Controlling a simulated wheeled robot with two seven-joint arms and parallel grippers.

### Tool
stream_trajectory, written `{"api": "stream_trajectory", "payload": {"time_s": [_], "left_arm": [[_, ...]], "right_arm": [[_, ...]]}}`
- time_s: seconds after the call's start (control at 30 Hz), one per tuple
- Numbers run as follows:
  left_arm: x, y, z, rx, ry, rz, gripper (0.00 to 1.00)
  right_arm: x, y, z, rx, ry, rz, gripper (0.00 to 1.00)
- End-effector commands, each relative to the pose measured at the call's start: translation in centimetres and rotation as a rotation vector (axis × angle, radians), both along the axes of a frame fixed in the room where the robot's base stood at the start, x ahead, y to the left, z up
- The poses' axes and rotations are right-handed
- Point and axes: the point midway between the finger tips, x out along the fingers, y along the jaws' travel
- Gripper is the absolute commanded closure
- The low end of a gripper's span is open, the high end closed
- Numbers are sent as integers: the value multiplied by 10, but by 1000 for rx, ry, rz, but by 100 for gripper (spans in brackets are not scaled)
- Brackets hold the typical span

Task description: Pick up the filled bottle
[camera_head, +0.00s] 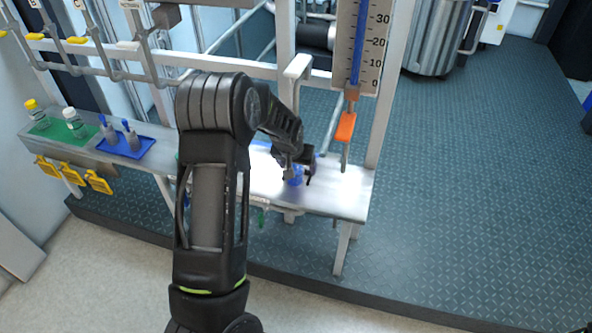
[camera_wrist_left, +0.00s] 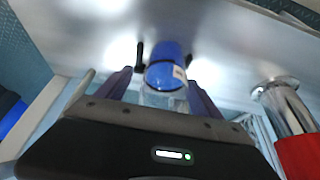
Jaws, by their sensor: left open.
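A bottle with a blue cap (camera_head: 294,177) stands on the metal bench (camera_head: 345,190), below the gauge. In the left wrist view its blue cap (camera_wrist_left: 165,72) and part of a clear body show. My left gripper (camera_head: 301,168) is at the bottle, partly hidden behind my own arm. In the left wrist view the gripper (camera_wrist_left: 164,60) is open, with one finger on each side of the bottle. Contact with the fingers cannot be made out. The bottle's lower body and its contents are hidden. My right gripper is not in view.
Bottles with yellow (camera_head: 31,104) and white (camera_head: 69,113) caps stand on a green mat at left. Two grey-blue bottles stand on a blue mat (camera_head: 125,151). A gauge (camera_head: 362,45) with an orange handle (camera_head: 345,127) rises behind. A red part (camera_wrist_left: 299,152) is right in the wrist view.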

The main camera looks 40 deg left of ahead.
Motion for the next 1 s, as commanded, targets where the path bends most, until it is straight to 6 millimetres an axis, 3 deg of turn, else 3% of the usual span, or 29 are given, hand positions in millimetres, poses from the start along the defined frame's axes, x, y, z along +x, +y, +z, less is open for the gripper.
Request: {"api": "stream_trajectory", "payload": {"time_s": [0.47,1.0], "left_arm": [[0,0,0,0,0,0,24],[0,0,0,0,0,0,68]], "right_arm": [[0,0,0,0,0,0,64],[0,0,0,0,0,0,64]]}}
